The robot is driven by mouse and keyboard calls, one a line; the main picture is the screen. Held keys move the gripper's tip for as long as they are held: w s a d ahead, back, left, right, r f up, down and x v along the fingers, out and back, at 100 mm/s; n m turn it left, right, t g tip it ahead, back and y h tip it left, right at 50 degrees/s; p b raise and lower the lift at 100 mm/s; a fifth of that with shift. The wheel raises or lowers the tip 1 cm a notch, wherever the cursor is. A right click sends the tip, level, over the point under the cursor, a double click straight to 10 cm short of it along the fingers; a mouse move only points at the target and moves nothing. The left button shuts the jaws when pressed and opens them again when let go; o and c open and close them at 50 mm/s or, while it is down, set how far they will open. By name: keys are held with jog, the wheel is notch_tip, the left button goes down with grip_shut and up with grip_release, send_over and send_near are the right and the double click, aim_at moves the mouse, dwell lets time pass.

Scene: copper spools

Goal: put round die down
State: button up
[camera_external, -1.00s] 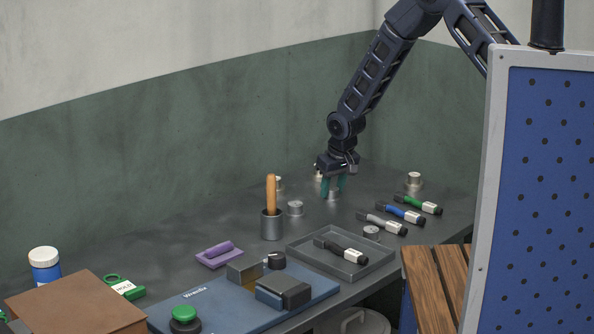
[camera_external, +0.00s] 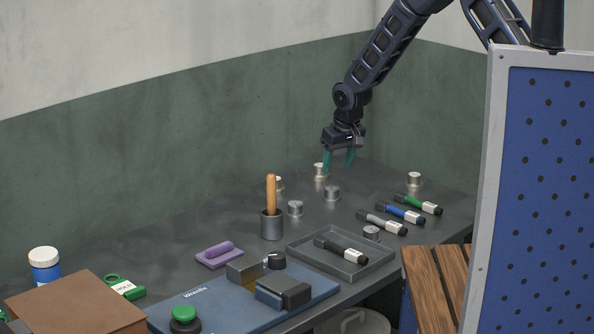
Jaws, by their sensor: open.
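A small round metal die (camera_external: 333,193) stands on the dark grey bench (camera_external: 260,262), toward its back right. My gripper (camera_external: 339,166) is above it, with its two green fingers apart and nothing between them. There is a visible gap between the fingertips and the die. Several similar metal pieces stand around it: one (camera_external: 295,208) to its left, a taller spool-shaped one (camera_external: 320,172) behind, one (camera_external: 414,179) to the right and a low one (camera_external: 371,232) in front.
A wooden-handled tool (camera_external: 271,193) stands in a grey cup (camera_external: 271,226). A tray (camera_external: 300,251) holds a black marker (camera_external: 341,250). Grey, blue (camera_external: 400,214) and green markers lie to the right. A blue pegboard (camera_external: 545,190) stands at the front right.

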jog(key=shift+v, duration=1.9)
jog(key=shift+d, duration=0.1)
jog(key=s+d+r+m+t, duration=0.1)
jog(key=s+d+r+m, duration=0.15)
jog(key=d+r, duration=1)
jog(key=s+d+r+m, duration=0.1)
jog(key=s+d+r, duration=0.3)
jog(key=d+r, duration=0.9)
jog(key=s+d+r+m, duration=0.1)
jog(key=s+d+r, duration=0.2)
jog(key=s+d, duration=0.7)
jog(key=s+d+r+m+t+h, duration=0.1)
jog(key=s+d+r+m, duration=0.1)
jog(key=s+d, duration=0.9)
jog(key=s+r, duration=0.1)
jog(key=s, duration=0.7)
jog(key=shift+d+h, duration=0.2)
jog(key=shift+h, duration=0.1)
jog(key=shift+r, duration=0.1)
